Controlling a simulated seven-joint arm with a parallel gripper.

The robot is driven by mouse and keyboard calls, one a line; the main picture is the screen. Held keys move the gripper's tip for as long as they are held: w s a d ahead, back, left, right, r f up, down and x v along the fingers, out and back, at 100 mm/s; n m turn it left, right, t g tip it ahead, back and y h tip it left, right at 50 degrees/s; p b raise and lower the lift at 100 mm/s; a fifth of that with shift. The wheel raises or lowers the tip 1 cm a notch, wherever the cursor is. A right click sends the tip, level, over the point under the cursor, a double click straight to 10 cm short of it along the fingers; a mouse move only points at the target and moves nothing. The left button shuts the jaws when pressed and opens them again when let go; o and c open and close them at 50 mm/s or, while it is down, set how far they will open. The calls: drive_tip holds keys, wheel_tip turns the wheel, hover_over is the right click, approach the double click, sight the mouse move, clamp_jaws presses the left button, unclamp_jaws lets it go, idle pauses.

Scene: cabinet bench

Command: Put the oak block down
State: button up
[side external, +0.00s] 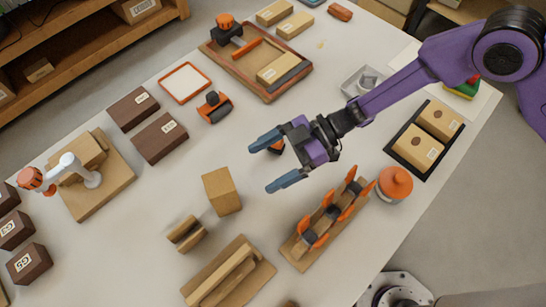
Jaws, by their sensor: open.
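A plain tan wooden block (221,191), which looks like the oak block, rests on the white table near the middle of the side view. My gripper (274,163) has its two blue fingers spread apart, with nothing between them. It is to the upper right of the block in the picture, apart from it. The gripper appears to be above the tabletop, but its exact height cannot be told. A small orange and dark thing (277,148) is partly hidden behind the upper finger.
A smaller wooden piece (187,234), blurred, is at the block's lower left. A wooden rack with orange clips (326,220) and an orange-lidded jar (394,185) are at right. Dark brown boxes (160,138) are at left. Bare table surrounds the block.

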drive_tip(key=shift+w+d+r, duration=0.1)
drive_tip(key=shift+d, duration=0.15)
drive_tip(key=w+d+r+m+t+h, duration=0.2)
drive_tip(key=w+d+r+m+t, duration=0.1)
drive_tip(key=w+d+r+t, duration=0.4)
drive_tip(key=d+r+m+t+h, duration=0.25)
drive_tip(key=d+r, duration=0.35)
drive_tip(key=d, duration=0.4)
drive_tip(key=s+d+r+m+g+h, duration=0.1)
drive_tip(key=s+d+h, duration=0.1)
drive_tip(key=s+d, duration=0.5)
drive_tip(key=s+d+r+m+g+h, duration=0.1)
drive_tip(key=s+d, duration=0.6)
drive_tip(key=d, duration=0.7)
drive_tip(key=s+d+r+m+g+h, duration=0.2)
drive_tip(key=s+d+h, duration=0.2)
drive_tip(key=s+d, duration=0.3)
drive_tip(key=d, duration=0.4)
drive_tip(key=shift+a+h, duration=0.1)
drive_tip(key=shift+h, duration=0.15)
